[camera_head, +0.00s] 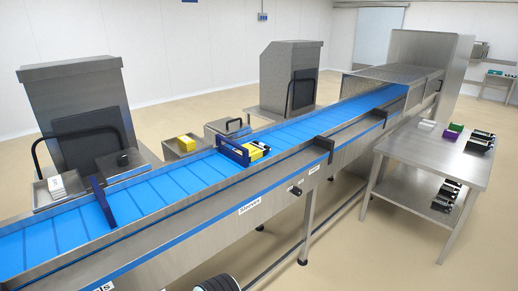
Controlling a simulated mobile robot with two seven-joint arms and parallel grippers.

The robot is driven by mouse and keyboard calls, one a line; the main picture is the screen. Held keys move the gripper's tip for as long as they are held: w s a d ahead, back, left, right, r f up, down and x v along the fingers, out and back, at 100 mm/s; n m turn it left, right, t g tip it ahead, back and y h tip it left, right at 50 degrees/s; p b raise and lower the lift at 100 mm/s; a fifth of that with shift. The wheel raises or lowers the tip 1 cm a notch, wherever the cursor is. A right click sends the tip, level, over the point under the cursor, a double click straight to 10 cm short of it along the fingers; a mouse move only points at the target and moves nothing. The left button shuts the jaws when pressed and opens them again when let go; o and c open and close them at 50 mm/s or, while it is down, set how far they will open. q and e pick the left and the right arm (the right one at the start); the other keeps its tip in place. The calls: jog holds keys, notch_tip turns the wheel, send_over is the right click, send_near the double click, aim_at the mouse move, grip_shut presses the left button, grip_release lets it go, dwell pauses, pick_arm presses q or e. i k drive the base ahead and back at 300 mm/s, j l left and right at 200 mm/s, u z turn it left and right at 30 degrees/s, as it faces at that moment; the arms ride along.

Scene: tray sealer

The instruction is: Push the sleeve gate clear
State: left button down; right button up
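The conveyor's side carries a label reading "Sleeves" (250,205). Across the belt, roughly level with that label, a dark blue gate (232,152) stands upright. Yellow and dark packs (256,151) lie on the belt just to the right of it, very close to or touching it; I cannot tell which. A second dark blue gate (102,201) stands across the belt further left, near a partly cut-off label ending in "els" (102,287).
The blue belt (185,181) runs to a steel tunnel (395,73) at the back right. A knob (296,190) sticks out of the near side. A steel table (420,155) with small packs stands right. Two steel cabinets (75,95) (288,75) line the far side.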

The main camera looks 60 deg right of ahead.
aim_at(244, 160)
jog(key=z, duration=1.8)
jog(key=i+l+u, duration=0.15)
jog(key=l+u, duration=0.25)
jog(key=i+l+u, duration=0.1)
jog(key=u, duration=0.35)
jog(key=i+l+u, duration=0.1)
jog(key=l, duration=0.5)
jog(key=l+u, duration=0.15)
jog(key=l, duration=0.4)
